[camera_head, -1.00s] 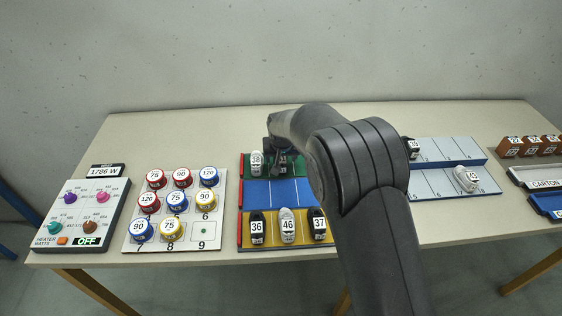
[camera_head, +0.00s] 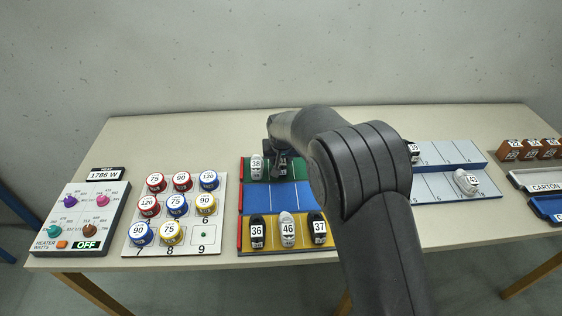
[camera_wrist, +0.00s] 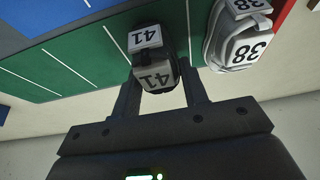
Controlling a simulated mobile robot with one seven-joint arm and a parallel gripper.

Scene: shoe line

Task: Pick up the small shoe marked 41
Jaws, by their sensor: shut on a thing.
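The small shoe marked 41 (camera_wrist: 154,72) is dark with pale number labels. In the wrist view it sits between the two fingers of my gripper (camera_wrist: 160,90), which are shut on it. It is over the green strip (camera_wrist: 90,75); I cannot tell whether it still touches the strip. In the head view my gripper (camera_head: 279,158) is at the green strip, and my arm hides much of the shoe. The white shoe marked 38 (camera_wrist: 238,35) stands close beside it, apart from the fingers; it also shows in the head view (camera_head: 256,166).
Shoes marked 36 (camera_head: 257,232), 46 (camera_head: 288,229) and 37 (camera_head: 318,229) stand on the yellow strip. The blue strip (camera_head: 270,198) shows bare. More shoes stand on the grey-blue rack (camera_head: 430,187) at right. Numbered pots and a heater panel (camera_head: 85,215) are at left.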

